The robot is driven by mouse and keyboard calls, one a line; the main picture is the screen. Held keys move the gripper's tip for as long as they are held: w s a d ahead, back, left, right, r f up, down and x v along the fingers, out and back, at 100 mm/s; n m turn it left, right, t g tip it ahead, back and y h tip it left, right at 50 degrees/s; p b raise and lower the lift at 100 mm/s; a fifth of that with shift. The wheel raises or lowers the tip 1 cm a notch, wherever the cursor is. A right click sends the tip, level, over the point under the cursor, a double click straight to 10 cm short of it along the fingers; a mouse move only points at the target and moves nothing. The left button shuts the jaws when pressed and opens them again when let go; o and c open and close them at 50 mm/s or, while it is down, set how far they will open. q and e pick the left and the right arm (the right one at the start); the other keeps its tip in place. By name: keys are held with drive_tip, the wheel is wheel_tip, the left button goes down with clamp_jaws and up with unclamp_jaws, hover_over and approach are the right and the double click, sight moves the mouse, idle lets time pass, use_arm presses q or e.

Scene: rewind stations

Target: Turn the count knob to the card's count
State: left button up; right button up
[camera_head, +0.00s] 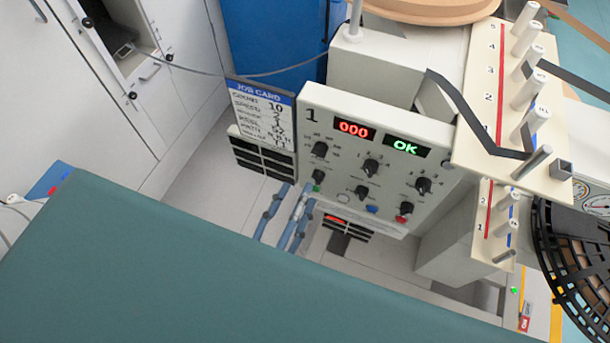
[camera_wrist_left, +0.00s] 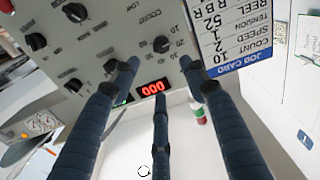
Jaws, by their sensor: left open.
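The station panel (camera_head: 335,200) carries a red "000" display (camera_head: 354,130), a green "OK" display (camera_head: 407,146) and several black knobs. The knob nearest the job card (camera_head: 320,149) has numbers around it and appears to be the count knob; it also shows in the left wrist view (camera_wrist_left: 162,44). Its pointer setting is too small to read. The job card (camera_head: 262,115) reads count 10. My left gripper (camera_head: 300,196) is open and empty, its blue fingers below that knob in the head view. My right gripper is out of view.
A teal surface (camera_head: 180,270) fills the lower left. A peg board (camera_head: 490,95) with a dark strip stands right of the panel, and a black spoked reel (camera_head: 575,260) is at the right edge. Other knobs (camera_head: 371,167) sit close to the count knob.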

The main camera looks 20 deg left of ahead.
sight(317, 155)
use_arm(q)
drive_tip(key=w+m, duration=0.1)
drive_tip(key=w, duration=0.4)
drive_tip(key=w+m+p, duration=0.1)
drive_tip(key=w+m, duration=0.1)
drive_tip(key=w, duration=0.2)
drive_tip(key=shift+w+f+p, duration=0.1)
drive_tip(key=shift+w+p, duration=0.2)
drive_tip(key=shift+w, duration=0.05)
drive_tip(key=shift+w+a+f, duration=0.1)
drive_tip(key=shift+w, duration=0.65)
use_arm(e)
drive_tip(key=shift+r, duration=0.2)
use_arm(q)
drive_tip(key=shift+c, duration=0.6)
